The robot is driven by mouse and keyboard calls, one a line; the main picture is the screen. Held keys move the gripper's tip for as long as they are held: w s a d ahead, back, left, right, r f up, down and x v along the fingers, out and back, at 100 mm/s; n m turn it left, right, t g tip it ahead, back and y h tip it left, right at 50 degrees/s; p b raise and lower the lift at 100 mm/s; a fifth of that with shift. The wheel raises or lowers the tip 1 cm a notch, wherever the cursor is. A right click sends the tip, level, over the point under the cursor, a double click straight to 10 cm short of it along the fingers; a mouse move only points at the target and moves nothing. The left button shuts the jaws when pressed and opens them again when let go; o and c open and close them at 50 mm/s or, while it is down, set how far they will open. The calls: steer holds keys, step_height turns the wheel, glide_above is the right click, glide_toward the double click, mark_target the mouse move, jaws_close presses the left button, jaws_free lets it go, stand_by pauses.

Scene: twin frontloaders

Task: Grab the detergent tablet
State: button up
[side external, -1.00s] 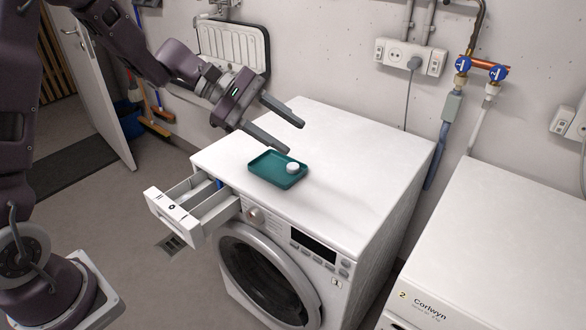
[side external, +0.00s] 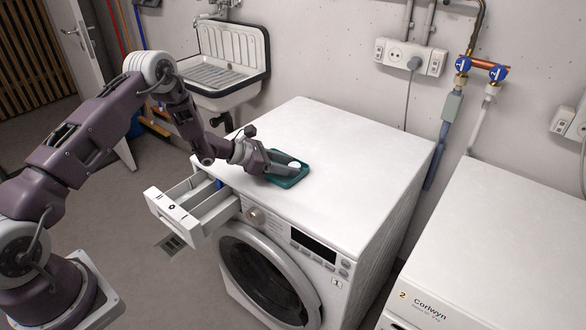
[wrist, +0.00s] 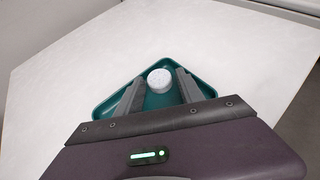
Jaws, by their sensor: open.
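The detergent tablet (wrist: 160,80) is a small white round disc lying in the teal tray (wrist: 203,86). In the side view the tablet (side external: 294,165) shows only partly beside my gripper. The tray (side external: 290,182) rests on top of the washing machine. My gripper (wrist: 160,93) is open, low over the tray, with one finger on each side of the tablet. In the wrist view the tablet sits between the fingertips, slightly beyond them. Whether the fingers touch it cannot be told. My gripper also shows in the side view (side external: 285,166).
The washing machine (side external: 350,160) has a clear white top around the tray. Its detergent drawer (side external: 185,208) is pulled out at the front left. A second machine (side external: 500,250) stands at the right. A sink (side external: 232,65) hangs on the back wall.

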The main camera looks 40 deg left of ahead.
jaws_close()
